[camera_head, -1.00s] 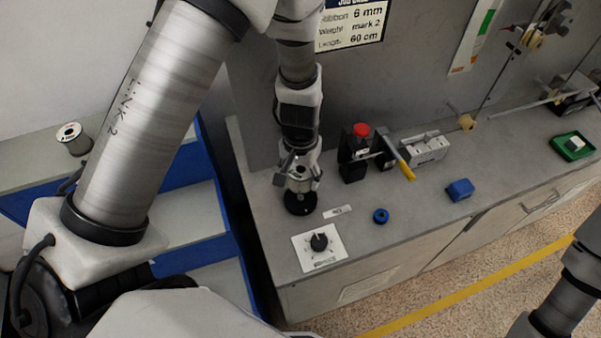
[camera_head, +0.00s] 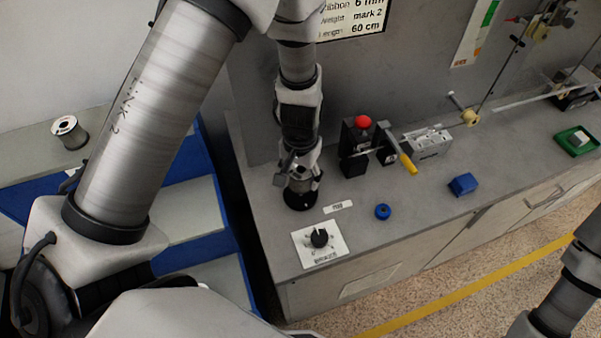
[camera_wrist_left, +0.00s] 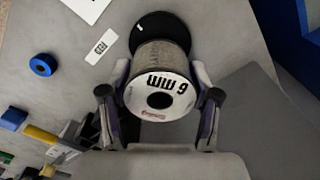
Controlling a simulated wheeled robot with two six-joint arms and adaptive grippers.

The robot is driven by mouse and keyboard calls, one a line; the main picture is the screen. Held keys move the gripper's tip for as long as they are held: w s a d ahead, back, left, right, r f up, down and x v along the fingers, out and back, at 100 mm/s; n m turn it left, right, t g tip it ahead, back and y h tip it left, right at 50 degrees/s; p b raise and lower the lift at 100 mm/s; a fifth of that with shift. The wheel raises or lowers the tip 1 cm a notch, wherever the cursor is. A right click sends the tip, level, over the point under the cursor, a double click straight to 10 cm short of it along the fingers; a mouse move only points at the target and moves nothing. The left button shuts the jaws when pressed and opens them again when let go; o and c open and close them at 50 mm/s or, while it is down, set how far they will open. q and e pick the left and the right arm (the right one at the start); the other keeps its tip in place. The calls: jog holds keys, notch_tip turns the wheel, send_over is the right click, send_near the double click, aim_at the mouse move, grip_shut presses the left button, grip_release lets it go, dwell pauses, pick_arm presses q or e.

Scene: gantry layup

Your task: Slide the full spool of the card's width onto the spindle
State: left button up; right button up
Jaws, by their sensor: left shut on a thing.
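My left gripper (camera_head: 299,182) is shut on a spool (camera_wrist_left: 160,92) just above the bench at its left end. In the left wrist view the spool's white end reads "6 mm" around a dark centre hole, with one finger on each side. The job card (camera_head: 352,20) reads ribbon 6 mm, mark 2, 60 cm. My right gripper is out of view.
Another spool (camera_head: 70,133) stands on the left shelf.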

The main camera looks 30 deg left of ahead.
aim_at(301, 186)
pick_arm(q)
jog(key=shift+f+b, duration=1.8)
jog(key=shift+f, duration=0.4)
jog(key=o, duration=1.6)
jog(key=shift+r, duration=0.1)
jog(key=shift+o, duration=0.2)
notch_tip(301, 186, up, 12)
